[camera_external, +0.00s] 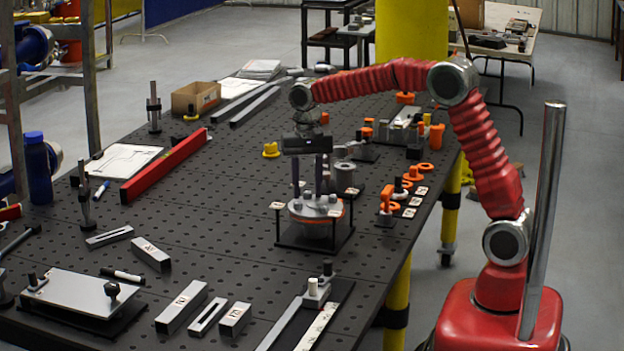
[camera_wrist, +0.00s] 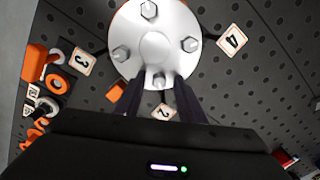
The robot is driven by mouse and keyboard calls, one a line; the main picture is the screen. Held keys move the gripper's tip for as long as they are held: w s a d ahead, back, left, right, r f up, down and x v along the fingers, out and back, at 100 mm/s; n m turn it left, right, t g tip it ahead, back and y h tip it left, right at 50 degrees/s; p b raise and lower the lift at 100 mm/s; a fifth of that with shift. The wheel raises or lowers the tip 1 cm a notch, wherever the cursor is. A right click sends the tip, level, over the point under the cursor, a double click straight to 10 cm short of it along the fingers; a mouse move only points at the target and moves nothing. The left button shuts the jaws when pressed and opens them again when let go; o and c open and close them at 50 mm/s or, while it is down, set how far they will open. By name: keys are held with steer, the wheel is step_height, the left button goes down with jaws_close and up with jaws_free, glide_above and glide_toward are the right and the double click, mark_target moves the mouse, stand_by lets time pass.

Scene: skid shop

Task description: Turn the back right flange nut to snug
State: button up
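A round pale metal flange (camera_external: 309,213) sits in a black stand (camera_external: 291,243) on the table, with an orange ring under it. In the wrist view the flange (camera_wrist: 150,48) carries hex nuts at its top (camera_wrist: 149,10), left (camera_wrist: 121,54), right (camera_wrist: 190,45) and bottom (camera_wrist: 158,80). My gripper (camera_external: 308,193) points down over the flange. Its two dark fingers are apart, one on each side of the bottom nut, beside the number 2 tag (camera_wrist: 163,111). I see no clear contact with the nut. I cannot tell which nut is the back right one.
Number tags 3 (camera_wrist: 82,61) and 4 (camera_wrist: 232,39) stand around the flange. Orange rings and parts (camera_external: 388,200) lie to the right. A red level (camera_external: 165,167) lies at left. The perforated table (camera_external: 215,215) is clear left of the stand.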

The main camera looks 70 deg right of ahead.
mark_target(307, 192)
step_height(307, 192, up, 14)
steer(key=shift+f, duration=0.15)
stand_by(0.7)
stand_by(0.4)
